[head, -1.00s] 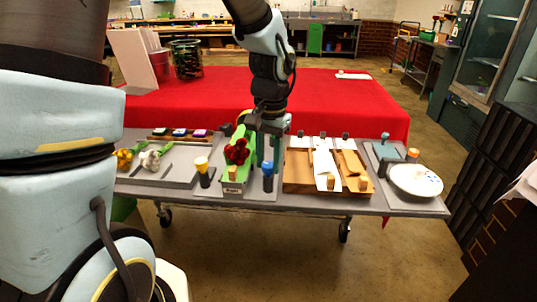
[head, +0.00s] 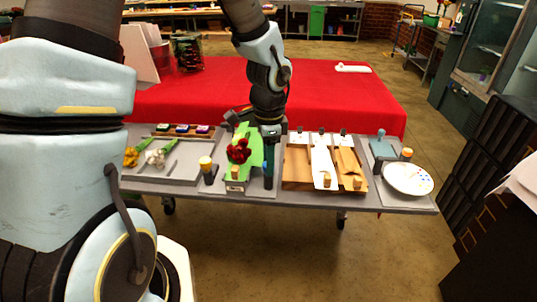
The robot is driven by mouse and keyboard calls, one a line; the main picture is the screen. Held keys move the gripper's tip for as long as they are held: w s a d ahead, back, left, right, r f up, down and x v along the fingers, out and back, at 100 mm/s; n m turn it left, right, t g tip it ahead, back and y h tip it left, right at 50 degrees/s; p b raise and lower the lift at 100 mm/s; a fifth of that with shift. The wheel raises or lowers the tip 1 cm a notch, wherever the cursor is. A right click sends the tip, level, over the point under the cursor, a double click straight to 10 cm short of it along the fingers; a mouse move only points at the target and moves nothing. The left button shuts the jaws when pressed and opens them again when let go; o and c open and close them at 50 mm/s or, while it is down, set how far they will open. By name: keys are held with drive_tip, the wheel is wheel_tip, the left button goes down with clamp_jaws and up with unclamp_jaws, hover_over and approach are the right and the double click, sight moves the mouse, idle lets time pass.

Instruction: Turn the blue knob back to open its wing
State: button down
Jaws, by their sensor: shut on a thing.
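My gripper (head: 268,160) points down at the right side of the green bouquet holder (head: 236,175) and is shut on the blue knob (head: 267,168). The knob is mostly covered by the fingers, and its dark post stands below them. Dark red flowers (head: 238,151) lie in the holder. A flat green wing (head: 256,151) shows between the flowers and my gripper; its exact tilt is hard to tell. A yellow knob (head: 206,162) on a black post stands to the left of the holder.
A grey tray (head: 185,176) with yellow and white flowers lies at the left. Wooden trays (head: 297,165) with white paper stand close on the right. A white plate (head: 408,179) and an orange-topped post (head: 406,154) are at the far right. A red-covered table (head: 330,95) lies behind.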

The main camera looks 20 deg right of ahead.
drive_tip(key=shift+m+p, duration=0.35)
drive_tip(key=shift+m, duration=0.25)
drive_tip(key=c, duration=0.5)
unclamp_jaws()
wheel_tip(320, 180, up, 11)
drive_tip(key=shift+s, duration=0.2)
drive_tip(key=shift+a+f, duration=0.1)
